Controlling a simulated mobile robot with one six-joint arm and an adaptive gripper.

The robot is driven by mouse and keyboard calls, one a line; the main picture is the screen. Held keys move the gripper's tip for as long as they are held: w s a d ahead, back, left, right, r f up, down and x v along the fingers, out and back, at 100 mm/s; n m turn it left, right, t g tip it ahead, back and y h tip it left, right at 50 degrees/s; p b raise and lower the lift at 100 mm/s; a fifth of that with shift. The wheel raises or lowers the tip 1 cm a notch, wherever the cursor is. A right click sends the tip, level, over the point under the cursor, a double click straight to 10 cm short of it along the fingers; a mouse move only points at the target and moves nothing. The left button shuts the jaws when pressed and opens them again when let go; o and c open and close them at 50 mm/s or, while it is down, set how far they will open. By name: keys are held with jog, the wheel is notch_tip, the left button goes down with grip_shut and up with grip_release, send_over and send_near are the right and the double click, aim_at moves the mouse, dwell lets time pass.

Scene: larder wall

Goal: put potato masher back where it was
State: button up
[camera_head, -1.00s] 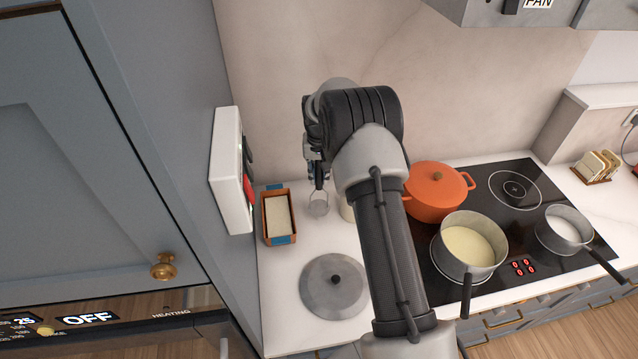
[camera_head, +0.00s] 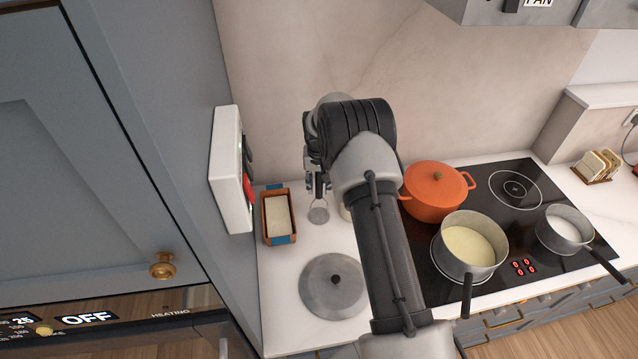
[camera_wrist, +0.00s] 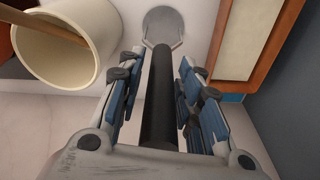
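The potato masher has a black handle (camera_wrist: 160,100) and a round grey metal head, which shows at the top of the wrist view (camera_wrist: 163,25). In the head view its head (camera_head: 318,213) is low over the white counter, between the loaf tin and a cream crock. Whether it touches the counter is hard to tell. My gripper (camera_wrist: 160,62) is open around the handle, with a visible gap on each side. In the head view my gripper (camera_head: 317,188) is just above the masher's head and hides most of the handle.
A loaf tin (camera_head: 266,235) is to the left. The cream crock (camera_wrist: 92,60) with a wooden utensil is close beside my gripper. A grey lid (camera_head: 334,300) lies in front. An orange pot (camera_head: 430,202) and two saucepans are right. A white wall panel (camera_head: 226,170) is left.

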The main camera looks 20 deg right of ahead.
jog(key=shift+o, duration=0.4)
jog(key=r, duration=0.4)
jog(key=s+r, duration=0.1)
jog(key=r, duration=0.7)
jog(key=shift+s+a+r, duration=0.1)
jog(key=shift+s+a, duration=0.1)
jog(key=shift+a, duration=0.1)
jog(key=s+a+r+n+t, duration=0.1)
jog(key=s+a+r, duration=0.3)
jog(key=s+r, duration=0.55)
jog(key=s+a+r+n+t, duration=0.1)
jog(key=s+a+r, duration=0.3)
jog(key=s+r, duration=0.55)
jog(key=s+a+n, duration=0.1)
jog(key=s+a, duration=0.1)
jog(key=s, duration=0.8)
jog(key=s+a+n+t, duration=0.1)
jog(key=s+a, duration=0.1)
jog(key=s, duration=0.8)
jog(key=shift+s+a+n+y, duration=0.3)
jog(key=shift+s, duration=0.1)
